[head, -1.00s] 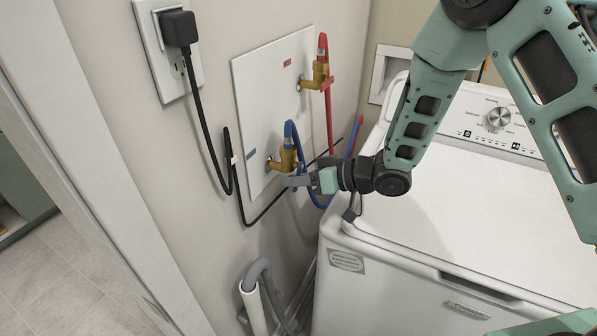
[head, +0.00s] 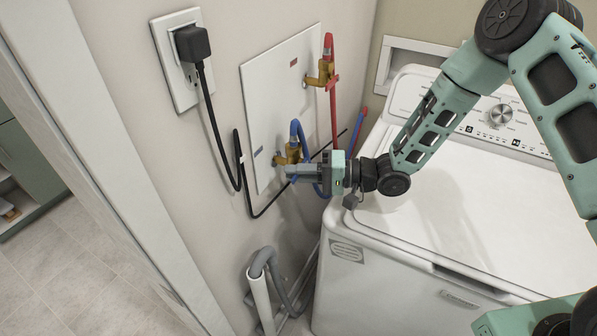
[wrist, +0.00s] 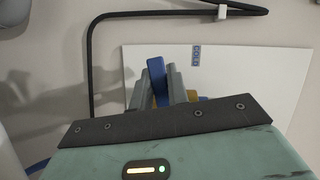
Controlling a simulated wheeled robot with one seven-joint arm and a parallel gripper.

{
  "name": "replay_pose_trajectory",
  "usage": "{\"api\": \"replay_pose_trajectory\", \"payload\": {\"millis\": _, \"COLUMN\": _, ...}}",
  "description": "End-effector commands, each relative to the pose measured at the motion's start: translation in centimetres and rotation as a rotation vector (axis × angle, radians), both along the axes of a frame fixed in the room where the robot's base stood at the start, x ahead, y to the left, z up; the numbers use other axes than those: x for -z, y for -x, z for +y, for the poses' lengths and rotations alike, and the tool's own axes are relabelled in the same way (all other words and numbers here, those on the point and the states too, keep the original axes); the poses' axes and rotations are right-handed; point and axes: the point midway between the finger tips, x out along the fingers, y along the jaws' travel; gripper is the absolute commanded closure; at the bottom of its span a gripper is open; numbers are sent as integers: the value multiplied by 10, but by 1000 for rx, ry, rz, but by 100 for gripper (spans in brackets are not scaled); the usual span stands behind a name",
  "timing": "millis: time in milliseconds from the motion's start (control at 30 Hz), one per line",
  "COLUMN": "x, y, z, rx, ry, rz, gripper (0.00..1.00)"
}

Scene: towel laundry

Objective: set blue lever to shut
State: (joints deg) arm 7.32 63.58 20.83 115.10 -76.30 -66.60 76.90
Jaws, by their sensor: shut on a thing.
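The blue lever (wrist: 157,80) shows in the wrist view as a flat blue bar between my two grey fingers. It stands nearly upright in that picture. My gripper (head: 293,172) is shut on it at the lower brass valve (head: 291,153). A little of the brass (wrist: 192,95) shows beside the right finger in the wrist view. In the head view my fingers cover most of the lever, so its exact angle on the valve is hard to tell.
The white wall panel (head: 258,110) also carries an upper brass valve with a red lever and red hose (head: 333,112). A black cord hangs from the outlet plug (head: 192,43) left of the panel. The white washer (head: 450,220) stands close on the right, below my arm. A grey drain hose (head: 262,262) is below.

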Motion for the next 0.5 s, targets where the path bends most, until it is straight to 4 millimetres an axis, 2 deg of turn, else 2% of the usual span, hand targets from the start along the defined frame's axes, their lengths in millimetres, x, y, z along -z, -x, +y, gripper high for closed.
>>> {"api": "replay_pose_trajectory", "payload": {"millis": 200, "x": -4, "y": 0, "z": -1, "rx": 3, "ry": -73, "rz": 110, "gripper": 100}}
{"api": "replay_pose_trajectory", "payload": {"millis": 500, "x": -7, "y": 0, "z": 0, "rx": 2, "ry": -121, "rz": 182, "gripper": 100}}
